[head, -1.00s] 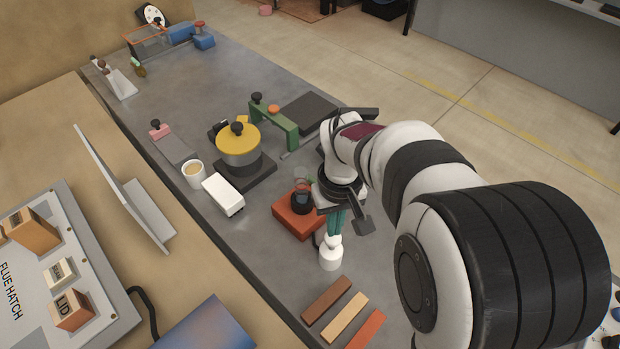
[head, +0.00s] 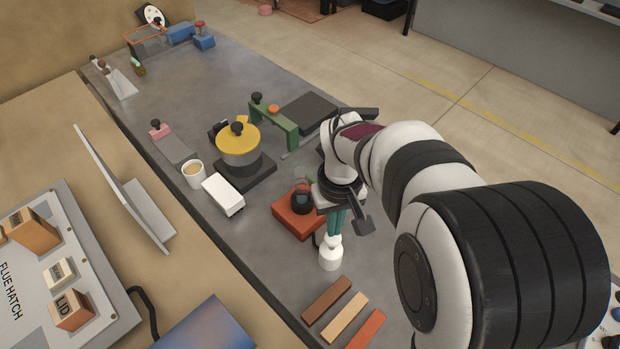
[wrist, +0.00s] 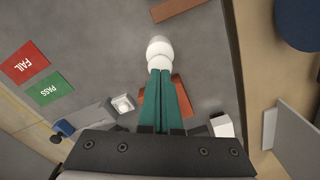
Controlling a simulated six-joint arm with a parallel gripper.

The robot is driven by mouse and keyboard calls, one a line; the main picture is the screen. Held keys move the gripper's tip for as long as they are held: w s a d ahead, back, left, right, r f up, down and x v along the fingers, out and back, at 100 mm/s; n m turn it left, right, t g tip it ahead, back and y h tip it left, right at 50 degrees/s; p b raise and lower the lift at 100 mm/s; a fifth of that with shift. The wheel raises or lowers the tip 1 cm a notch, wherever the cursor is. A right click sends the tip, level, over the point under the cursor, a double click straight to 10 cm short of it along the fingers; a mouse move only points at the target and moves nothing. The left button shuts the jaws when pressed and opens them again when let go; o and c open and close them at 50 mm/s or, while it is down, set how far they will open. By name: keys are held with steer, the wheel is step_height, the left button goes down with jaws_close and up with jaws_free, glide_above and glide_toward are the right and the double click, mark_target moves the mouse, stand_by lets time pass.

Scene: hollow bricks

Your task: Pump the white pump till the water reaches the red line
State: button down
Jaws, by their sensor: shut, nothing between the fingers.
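The white pump (head: 330,256) stands upright on the grey bench near the front, with a rounded body and a narrower white top. It also shows in the wrist view (wrist: 159,48), just beyond the fingertips. My gripper (head: 333,234) has green fingers pointing down, shut together with nothing between them. The tips are at the pump's top; I cannot tell whether they touch it. The water level cannot be made out.
Brown, tan and orange strips (head: 344,316) lie in front of the pump. A white box (head: 222,194), a mug (head: 193,174) and a yellow-lidded pot (head: 239,148) stand to the left. A green bridge-shaped stand (head: 273,123) is behind. Bare bench lies left of the pump.

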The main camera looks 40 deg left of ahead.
steer(key=shift+f, duration=1.95)
steer(key=shift+r, duration=2.7)
